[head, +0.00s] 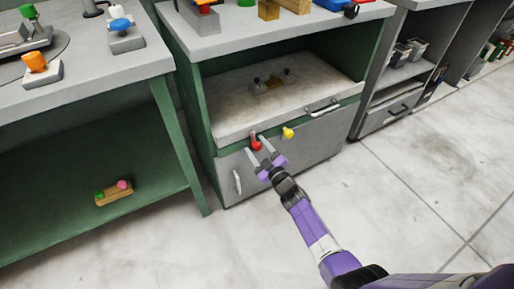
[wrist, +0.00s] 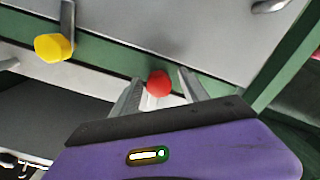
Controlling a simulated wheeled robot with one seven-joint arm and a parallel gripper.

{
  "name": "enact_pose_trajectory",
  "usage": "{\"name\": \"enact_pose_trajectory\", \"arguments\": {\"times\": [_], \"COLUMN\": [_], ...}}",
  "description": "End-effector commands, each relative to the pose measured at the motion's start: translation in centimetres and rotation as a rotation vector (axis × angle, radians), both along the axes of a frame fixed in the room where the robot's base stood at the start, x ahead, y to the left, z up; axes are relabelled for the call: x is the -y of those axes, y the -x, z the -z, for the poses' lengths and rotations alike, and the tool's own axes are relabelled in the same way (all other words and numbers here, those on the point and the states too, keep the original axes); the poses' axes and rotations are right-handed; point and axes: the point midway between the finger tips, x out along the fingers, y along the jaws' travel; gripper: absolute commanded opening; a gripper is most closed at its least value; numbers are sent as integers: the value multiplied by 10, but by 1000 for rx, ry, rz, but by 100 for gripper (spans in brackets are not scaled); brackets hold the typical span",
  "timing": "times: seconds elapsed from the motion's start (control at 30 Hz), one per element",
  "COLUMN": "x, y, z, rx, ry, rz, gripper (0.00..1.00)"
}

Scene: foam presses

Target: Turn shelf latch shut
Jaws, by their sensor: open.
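The cabinet front has a red knob (head: 256,143) and a yellow knob (head: 288,132) on the green strip below the pull-out shelf (head: 235,120). In the wrist view the yellow knob (wrist: 53,47) sits at the end of a grey bar. The red knob (wrist: 158,83) shows between the two fingers there. I cannot tell which knob is the shelf latch. My gripper (head: 259,147) is open at the red knob, with one finger on each side. It also shows in the wrist view (wrist: 160,78). Contact with the knob cannot be made out.
A grey door with a handle (head: 237,182) is below the strip. A bar handle (head: 322,107) is on the shelf's front edge. A green workbench (head: 95,95) stands at left, and another cabinet (head: 385,118) at right. The floor in front is clear.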

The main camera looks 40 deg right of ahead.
Motion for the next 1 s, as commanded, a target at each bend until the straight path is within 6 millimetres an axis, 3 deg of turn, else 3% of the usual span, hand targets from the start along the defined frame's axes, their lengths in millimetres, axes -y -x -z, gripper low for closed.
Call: {"name": "enact_pose_trajectory", "arguments": {"times": [0.5,1.0], "x": [-20,-21], "y": [67,75], "z": [0,3], "rx": [-3,-4], "ry": [-1,10], "rz": [-1,-1], "gripper": [52,52]}}
